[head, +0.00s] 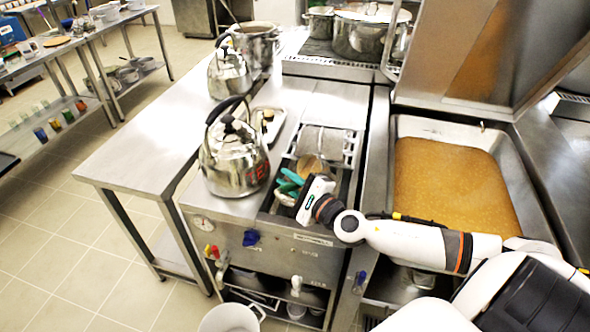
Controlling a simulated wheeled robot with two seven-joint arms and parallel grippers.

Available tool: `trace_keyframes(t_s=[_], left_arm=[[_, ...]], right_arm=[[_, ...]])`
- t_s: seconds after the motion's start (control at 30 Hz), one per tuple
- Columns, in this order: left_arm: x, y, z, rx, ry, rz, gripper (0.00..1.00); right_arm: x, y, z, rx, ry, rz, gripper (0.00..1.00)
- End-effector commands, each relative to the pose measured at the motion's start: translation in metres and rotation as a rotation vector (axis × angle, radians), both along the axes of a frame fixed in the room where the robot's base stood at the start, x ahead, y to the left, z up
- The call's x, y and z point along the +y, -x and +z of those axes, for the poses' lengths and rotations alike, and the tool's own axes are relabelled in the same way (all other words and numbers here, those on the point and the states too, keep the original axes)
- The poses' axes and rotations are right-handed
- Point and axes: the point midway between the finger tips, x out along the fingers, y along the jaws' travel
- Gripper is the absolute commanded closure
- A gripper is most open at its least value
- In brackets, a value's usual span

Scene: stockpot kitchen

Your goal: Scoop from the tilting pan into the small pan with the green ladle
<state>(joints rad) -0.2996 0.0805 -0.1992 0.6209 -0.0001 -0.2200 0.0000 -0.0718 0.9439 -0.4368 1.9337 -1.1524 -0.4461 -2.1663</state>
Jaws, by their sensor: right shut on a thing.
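The tilting pan (410,129) is at the right with its lid raised, and holds a wide pool of orange-brown food (455,187). My right gripper (293,190) is left of the pan, over the recessed cooker well. It is shut on a green thing (290,177), which looks like the green ladle's handle; the gripper hides part of it. A round brown thing (308,167) lies just beyond; I cannot tell whether it is the ladle's bowl or part of the small pan. I cannot clearly make out the small pan. My left gripper is not in view.
A steel kettle (234,160) stands close left of my right gripper, with another kettle (229,75) behind it. Large pots (362,35) stand on the back stove. A white pot (230,318) is low at the front. The steel side table (150,145) has free room.

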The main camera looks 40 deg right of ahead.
Motion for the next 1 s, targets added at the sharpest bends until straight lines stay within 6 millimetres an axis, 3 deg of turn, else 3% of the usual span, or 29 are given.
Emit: trace_keyframes(t_s=[1.0], left_arm=[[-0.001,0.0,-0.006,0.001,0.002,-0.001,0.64]], right_arm=[[0.046,0.006,-0.085,-0.081,0.56,-0.002,1.0]])
